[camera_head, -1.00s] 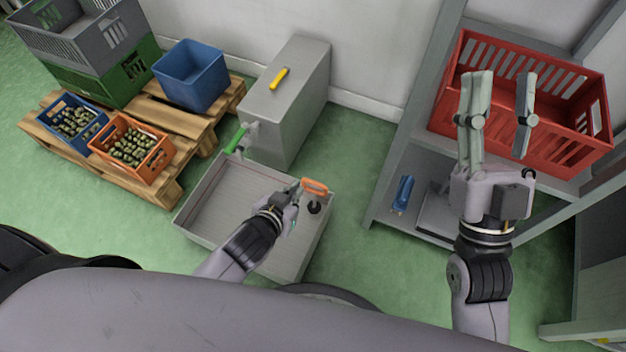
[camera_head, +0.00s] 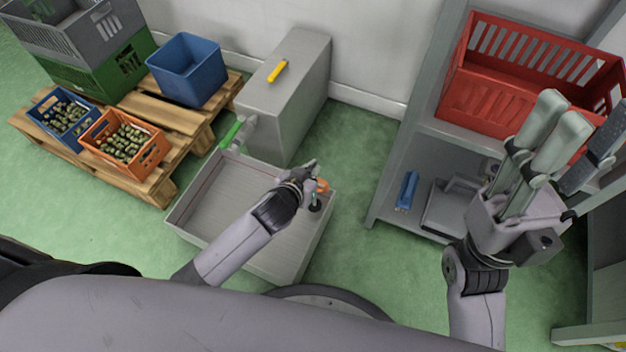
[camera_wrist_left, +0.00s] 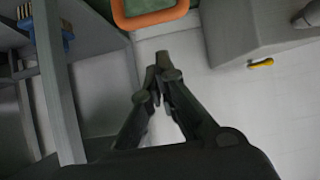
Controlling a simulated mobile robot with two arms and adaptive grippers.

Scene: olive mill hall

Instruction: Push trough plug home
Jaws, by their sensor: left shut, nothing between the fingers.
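The shallow grey trough (camera_head: 225,195) sits on the green floor below the grey box unit. A small dark round piece (camera_head: 315,206), seemingly the plug, is at its right corner. An orange loop handle (camera_head: 322,185) shows just above it, partly hidden by my gripper. The orange loop (camera_wrist_left: 152,20) also shows at the top of the left wrist view, ahead of the fingers. My left gripper (camera_head: 312,167) is shut and empty, over the trough's right corner by the handle; contact cannot be told. My right gripper (camera_head: 588,120) is open and empty in front of the shelf.
A shelf at right holds a red crate (camera_head: 480,100) and a blue item (camera_head: 407,190). A pallet (camera_head: 175,118) with crates stands left. Floor between trough and shelf is clear.

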